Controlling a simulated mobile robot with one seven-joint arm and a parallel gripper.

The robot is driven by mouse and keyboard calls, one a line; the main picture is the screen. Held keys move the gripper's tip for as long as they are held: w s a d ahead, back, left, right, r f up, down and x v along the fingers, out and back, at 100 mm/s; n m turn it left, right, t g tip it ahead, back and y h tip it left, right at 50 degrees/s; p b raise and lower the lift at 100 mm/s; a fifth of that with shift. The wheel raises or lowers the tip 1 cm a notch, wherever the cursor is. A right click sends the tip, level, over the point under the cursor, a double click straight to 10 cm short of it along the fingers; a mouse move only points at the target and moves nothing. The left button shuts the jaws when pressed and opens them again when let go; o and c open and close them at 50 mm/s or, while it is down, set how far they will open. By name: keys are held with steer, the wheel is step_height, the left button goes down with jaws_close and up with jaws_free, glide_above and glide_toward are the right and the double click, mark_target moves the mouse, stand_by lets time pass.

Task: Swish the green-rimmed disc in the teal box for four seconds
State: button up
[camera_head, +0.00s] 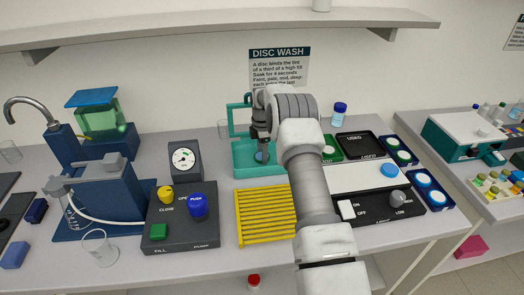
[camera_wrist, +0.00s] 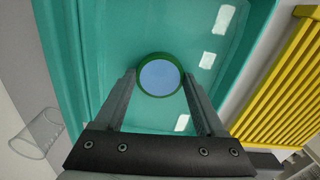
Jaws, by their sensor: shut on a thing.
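The green-rimmed disc (camera_wrist: 160,75) has a pale blue face and a green ring. It is held between the two fingertips of my gripper (camera_wrist: 159,88), over or in the teal box; I cannot tell how deep. The teal box (camera_wrist: 88,60) fills most of the wrist view, with bright reflections on its inside. In the head view the teal box (camera_head: 243,171) stands at mid-table, and my gripper (camera_head: 262,150) points down into it from above. The disc (camera_head: 261,157) shows there as a small bluish spot below the fingers.
A yellow slatted rack (camera_head: 265,215) lies in front of the box. A dark control panel (camera_head: 181,232) with coloured knobs is at left front. A DISC WASH sign (camera_head: 279,68) hangs behind. A clear cup (camera_wrist: 40,135) is beside the box. Dark trays (camera_head: 361,146) lie at right.

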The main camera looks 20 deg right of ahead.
steer(key=shift+w+a, duration=0.15)
steer(key=shift+a, duration=0.5)
steer(key=shift+d, duration=0.85)
steer(key=shift+a, duration=0.2)
stand_by(2.8)
step_height(320, 180, up, 8)
steer(key=p, duration=0.4)
steer(key=shift+r, duration=0.25)
